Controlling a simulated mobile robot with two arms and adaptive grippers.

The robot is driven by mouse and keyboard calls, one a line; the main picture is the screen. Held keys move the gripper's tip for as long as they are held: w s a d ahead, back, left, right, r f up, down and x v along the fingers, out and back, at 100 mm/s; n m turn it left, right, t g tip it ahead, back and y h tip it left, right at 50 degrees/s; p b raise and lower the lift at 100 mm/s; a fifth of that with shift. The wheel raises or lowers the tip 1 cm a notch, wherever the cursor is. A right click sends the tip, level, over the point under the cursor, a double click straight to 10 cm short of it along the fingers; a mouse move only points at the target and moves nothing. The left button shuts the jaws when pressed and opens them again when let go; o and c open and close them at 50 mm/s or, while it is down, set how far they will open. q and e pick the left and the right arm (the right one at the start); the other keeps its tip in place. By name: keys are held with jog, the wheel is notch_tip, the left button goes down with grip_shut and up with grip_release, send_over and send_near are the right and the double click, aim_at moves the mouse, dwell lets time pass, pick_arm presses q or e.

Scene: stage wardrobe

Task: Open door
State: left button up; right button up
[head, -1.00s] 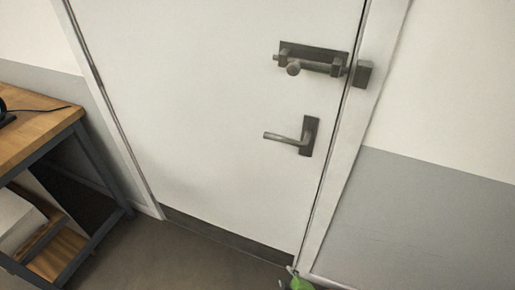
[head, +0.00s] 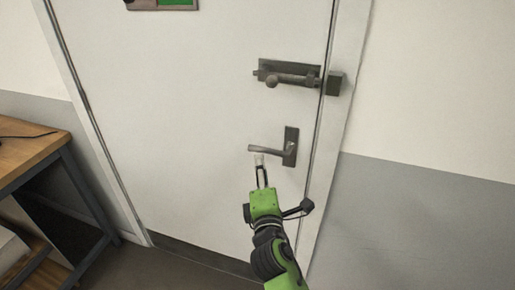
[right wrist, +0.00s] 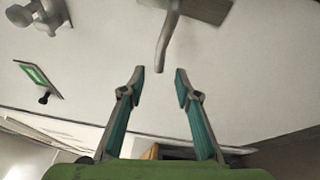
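The white door (head: 190,110) looks closed in its frame. Its dark lever handle (head: 268,150) sticks out to the left from a plate near the door's right edge. A dark slide bolt (head: 293,77) with a round knob is above the lever, beside a catch block (head: 334,82) on the frame; I cannot tell whether it is engaged. My right gripper (head: 261,163) is just below the lever's free end. In the right wrist view the right gripper (right wrist: 160,75) is open and empty, with the lever (right wrist: 168,38) just ahead of its fingertips. My left gripper is not in view.
A wooden-topped table (head: 25,150) with a dark metal frame stands left of the door. A green sign (head: 177,3) is at the top of the door. Grey-and-white wall (head: 410,220) is at the right. The floor before the door looks clear.

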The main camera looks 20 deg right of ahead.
aim_at(259, 151)
jog(key=p+x, duration=0.1)
jog(key=x, duration=0.8)
grip_shut()
